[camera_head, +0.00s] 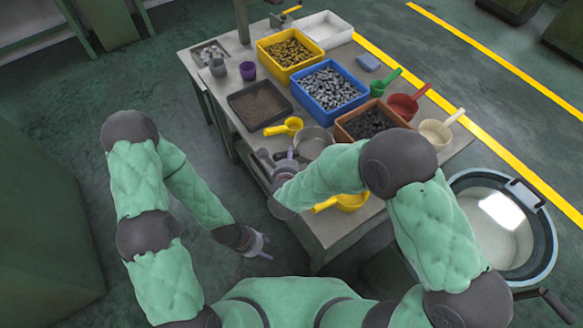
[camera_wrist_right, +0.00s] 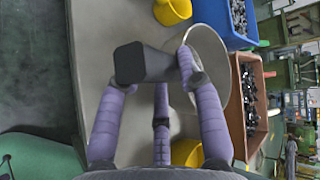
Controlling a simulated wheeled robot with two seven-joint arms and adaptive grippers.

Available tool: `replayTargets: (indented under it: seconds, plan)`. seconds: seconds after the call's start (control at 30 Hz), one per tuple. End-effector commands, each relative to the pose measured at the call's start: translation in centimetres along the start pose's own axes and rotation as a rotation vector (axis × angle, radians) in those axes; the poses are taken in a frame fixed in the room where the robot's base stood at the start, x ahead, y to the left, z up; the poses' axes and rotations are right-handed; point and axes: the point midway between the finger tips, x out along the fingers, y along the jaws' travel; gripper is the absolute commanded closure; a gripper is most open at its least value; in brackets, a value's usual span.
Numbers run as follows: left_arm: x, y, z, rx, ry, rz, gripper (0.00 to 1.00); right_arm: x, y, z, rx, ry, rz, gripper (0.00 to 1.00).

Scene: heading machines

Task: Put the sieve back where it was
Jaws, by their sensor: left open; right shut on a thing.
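The sieve (camera_head: 313,141) is a round, grey metal pan with a dark handle, over the near left part of the table. My right gripper (camera_head: 286,160) is shut on its handle. In the right wrist view, purple fingers close around the dark handle of the sieve (camera_wrist_right: 212,58), and the pan is partly hidden behind a finger. I cannot tell whether the pan touches the table. My left gripper (camera_head: 259,246) is open and empty, low beside the table's left edge.
On the table (camera_head: 340,230) stand a dark tray (camera_head: 243,122), a blue bin (camera_head: 355,103), a yellow bin (camera_head: 263,57) and a brown bin (camera_head: 345,134). Yellow (camera_head: 291,125), green (camera_head: 379,87), red (camera_head: 404,106) and cream (camera_head: 437,131) scoops stand close by. A round drum (camera_head: 543,262) is at right.

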Motion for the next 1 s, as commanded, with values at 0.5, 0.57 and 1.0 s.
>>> replayTargets:
  seconds: [0.5,0.57,1.0]
  plan:
    - [2.0,-0.7,-0.1,0.0,0.0,0.0,0.44,2.0,3.6,-1.8,0.0,0.0,-0.002,1.0]
    - [1.9,-0.7,-0.1,0.0,0.0,0.0,0.44,1.9,3.5,-1.8,0.0,-0.001,-0.002,1.0]
    - [1.9,-0.7,-0.1,0.0,0.0,0.0,0.44,1.9,3.6,-1.8,0.0,0.0,0.0,0.4]
